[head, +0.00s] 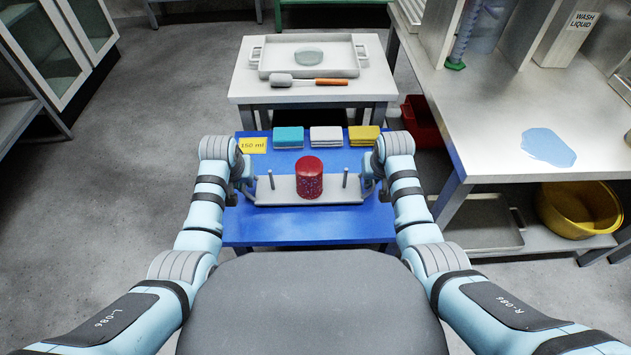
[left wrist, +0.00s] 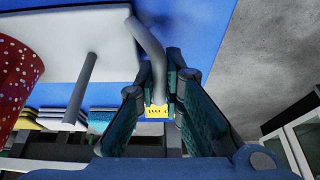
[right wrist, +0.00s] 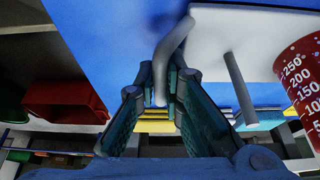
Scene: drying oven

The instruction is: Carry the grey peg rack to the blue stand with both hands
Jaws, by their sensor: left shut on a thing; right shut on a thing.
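The grey peg rack (head: 275,190) is over the blue stand (head: 310,229) in the head view, with an upright peg near each end. I cannot tell whether its underside touches the stand. A red speckled beaker (head: 310,178) stands on the middle of the rack; its scale marks show in the right wrist view (right wrist: 302,90). My left gripper (left wrist: 158,100) is shut on the rack's left handle (left wrist: 150,50). My right gripper (right wrist: 160,97) is shut on the rack's right handle (right wrist: 172,48). In the head view the fingertips are partly hidden by my wrists.
Teal (head: 288,137), white (head: 326,136) and yellow (head: 363,135) folded cloths and a "150 ml" card (head: 252,145) lie along the stand's back edge. A counter (head: 500,130) stands at right.

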